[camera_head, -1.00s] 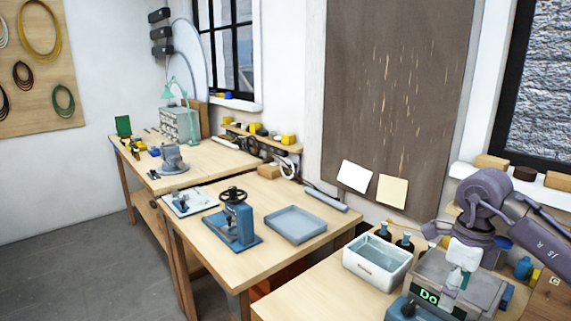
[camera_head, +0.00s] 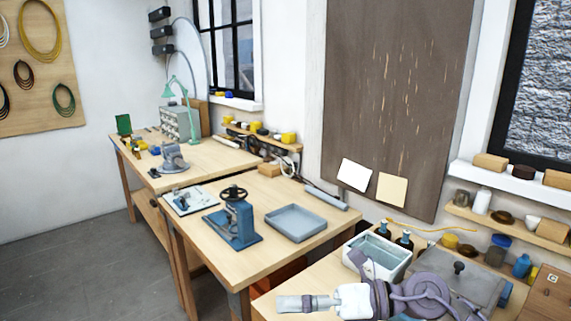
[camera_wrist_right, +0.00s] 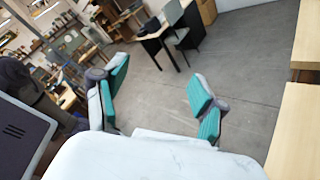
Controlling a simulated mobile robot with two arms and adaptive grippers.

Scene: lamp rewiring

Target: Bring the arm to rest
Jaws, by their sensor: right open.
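My right arm reaches in low at the bottom right of the head view. Its gripper (camera_head: 281,303) points left, above the front edge of the nearest bench. The right wrist view shows the gripper (camera_wrist_right: 158,95) open, its two teal-padded fingers wide apart. Nothing is between the fingers; beyond them is grey floor. My left gripper is not in view.
A blue press (camera_head: 237,222) and a grey tray (camera_head: 296,222) are on the middle bench. A wall shelf (camera_head: 510,228) holds jars.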

